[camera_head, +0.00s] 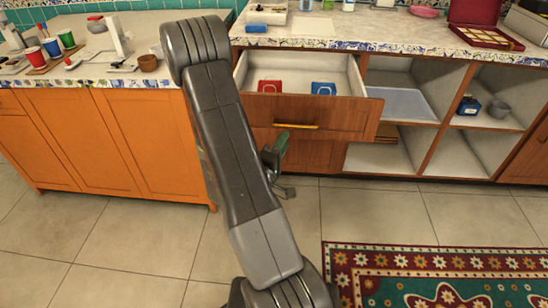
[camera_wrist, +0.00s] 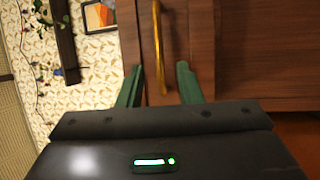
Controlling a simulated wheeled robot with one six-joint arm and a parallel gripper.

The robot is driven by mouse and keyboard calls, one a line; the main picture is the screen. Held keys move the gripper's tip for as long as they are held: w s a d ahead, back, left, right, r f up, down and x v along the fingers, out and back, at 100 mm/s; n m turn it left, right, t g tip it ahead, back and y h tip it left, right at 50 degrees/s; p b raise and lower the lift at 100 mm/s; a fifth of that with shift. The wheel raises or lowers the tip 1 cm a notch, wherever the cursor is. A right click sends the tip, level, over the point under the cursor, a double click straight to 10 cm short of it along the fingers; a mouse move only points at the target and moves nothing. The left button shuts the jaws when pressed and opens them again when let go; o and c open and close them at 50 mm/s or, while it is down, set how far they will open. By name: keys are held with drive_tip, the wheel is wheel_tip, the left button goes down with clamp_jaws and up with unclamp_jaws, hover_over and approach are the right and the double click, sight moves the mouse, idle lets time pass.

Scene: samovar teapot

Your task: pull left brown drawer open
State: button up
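The brown drawer (camera_head: 350,118) under the counter stands pulled out, showing its inside. Its brass bar handle (camera_head: 296,126) is on the front. In the wrist view the wooden front (camera_wrist: 260,50) fills the right side, and the handle (camera_wrist: 157,45) runs from the top edge down between the fingertips. My gripper (camera_head: 277,152) is just below the left part of the handle, partly hidden behind my arm. In the wrist view its green fingers (camera_wrist: 159,82) are apart, with a gap on both sides of the handle. They hold nothing.
A red item (camera_head: 269,86) and a blue item (camera_head: 323,88) lie in the drawer. Open shelves (camera_head: 405,155) are to the right, orange cabinets (camera_head: 100,140) to the left. A patterned rug (camera_head: 440,275) lies on the tiled floor, where there is free room.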

sight(294, 127)
drive_tip(key=shift+v, duration=3)
drive_tip(key=x, duration=1.4)
drive_tip(key=shift+s, duration=0.15)
